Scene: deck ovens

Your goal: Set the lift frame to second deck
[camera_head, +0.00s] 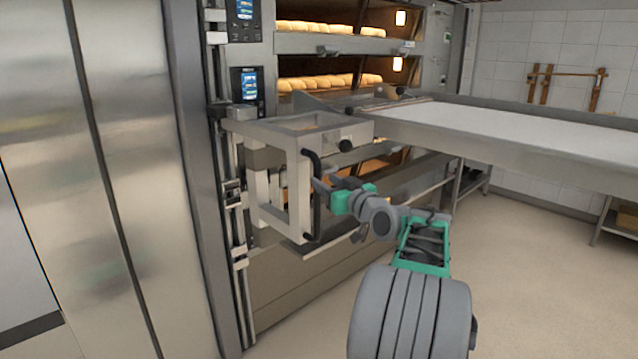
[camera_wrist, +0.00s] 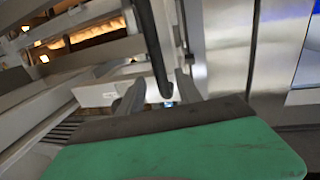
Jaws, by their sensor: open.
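The lift frame (camera_head: 292,180) is a pale grey metal frame on the upright rail at the oven's left front. The frame's top stands just below the lower visible row of loaves. The deck oven (camera_head: 300,43) shows several stacked decks.
A long loader table (camera_head: 500,128) extends right from the frame's height, over the floor. Loaves (camera_head: 330,82) sit in lit decks. Control panels (camera_head: 249,88) are beside the rail. A steel cabinet (camera_head: 120,150) stands at left. The floor (camera_head: 540,270) at right is clear.

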